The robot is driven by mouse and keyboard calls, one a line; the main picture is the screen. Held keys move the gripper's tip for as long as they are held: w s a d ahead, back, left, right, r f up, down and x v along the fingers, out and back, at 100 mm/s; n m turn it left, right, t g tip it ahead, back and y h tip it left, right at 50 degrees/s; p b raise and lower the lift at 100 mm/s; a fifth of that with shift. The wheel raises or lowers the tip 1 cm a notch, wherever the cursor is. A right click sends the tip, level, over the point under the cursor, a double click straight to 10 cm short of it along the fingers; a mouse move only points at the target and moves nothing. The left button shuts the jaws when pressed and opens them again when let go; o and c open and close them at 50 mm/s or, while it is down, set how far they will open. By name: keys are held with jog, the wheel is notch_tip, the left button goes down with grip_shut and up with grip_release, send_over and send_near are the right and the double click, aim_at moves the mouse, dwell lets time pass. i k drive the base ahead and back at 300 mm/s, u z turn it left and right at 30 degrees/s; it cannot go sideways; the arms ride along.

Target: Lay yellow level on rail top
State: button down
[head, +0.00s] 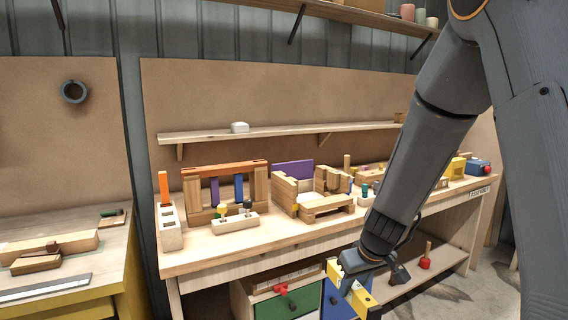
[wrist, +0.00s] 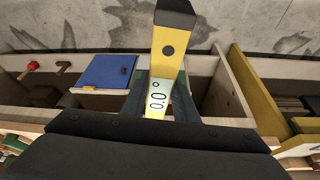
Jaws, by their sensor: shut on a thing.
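My gripper (head: 362,268) is shut on the yellow level (head: 350,292) in front of the bench, below the height of its top. In the head view the level is tilted and partly hidden by my gripper. A wooden frame with an orange-brown top bar (head: 224,170) stands on the bench; I cannot tell if this bar is the rail.
The bench (head: 290,243) carries a wooden block holder (head: 235,224), a crate-like assembly (head: 312,192) and several small parts. Below are a green drawer (head: 285,308) and a blue drawer (head: 337,301). A red object (head: 425,262) sits on the lower shelf. A second bench (head: 70,265) stands left.

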aim_at(226, 169)
jog(key=z, duration=2.05)
jog(key=i, duration=0.35)
jog(key=u, duration=2.85)
